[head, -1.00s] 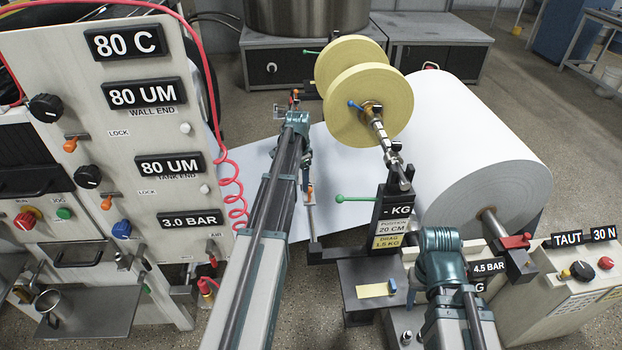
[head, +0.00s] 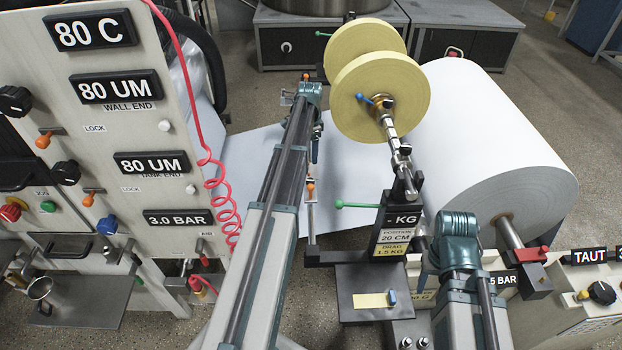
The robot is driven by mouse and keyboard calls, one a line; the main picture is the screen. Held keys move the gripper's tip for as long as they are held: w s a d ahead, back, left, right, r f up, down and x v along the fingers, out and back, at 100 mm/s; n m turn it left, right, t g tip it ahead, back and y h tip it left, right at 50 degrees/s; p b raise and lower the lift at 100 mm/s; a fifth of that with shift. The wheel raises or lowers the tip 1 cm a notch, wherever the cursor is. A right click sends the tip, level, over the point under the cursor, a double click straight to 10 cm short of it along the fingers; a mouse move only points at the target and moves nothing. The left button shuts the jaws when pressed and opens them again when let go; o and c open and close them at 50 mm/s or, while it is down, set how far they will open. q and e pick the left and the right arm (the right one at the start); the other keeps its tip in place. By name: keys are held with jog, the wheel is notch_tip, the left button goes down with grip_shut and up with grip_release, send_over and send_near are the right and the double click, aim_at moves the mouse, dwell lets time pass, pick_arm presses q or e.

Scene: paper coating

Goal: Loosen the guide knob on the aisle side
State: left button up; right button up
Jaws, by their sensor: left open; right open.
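An orange knob (head: 311,188) stands on the near part of the slim metal guide rail, beside the white paper sheet. I take it for a guide knob; the picture does not label its side. Another orange knob (head: 306,76) is at the rail's far end. My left gripper (head: 316,146) hangs from its wrist above the sheet, beyond the near knob and apart from it in the picture. It is open, with no object seen in it. My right gripper (head: 427,266) is low beside the stand at right, mostly hidden by its own wrist; it is open.
Two yellow tape rolls (head: 381,98) sit on a shaft above the sheet. A large white paper roll (head: 487,150) fills the right. A green-ended lever (head: 357,205) sticks out near the KG stand (head: 394,228). A control panel (head: 90,130) and red coiled hose (head: 217,190) are at left.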

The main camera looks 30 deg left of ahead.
aim_at(310, 180)
pick_arm(q)
notch_tip(310, 180, down, 13)
jog(key=b, duration=1.2)
jog(key=shift+f+b, duration=0.15)
jog(key=shift+b, duration=0.25)
grip_shut()
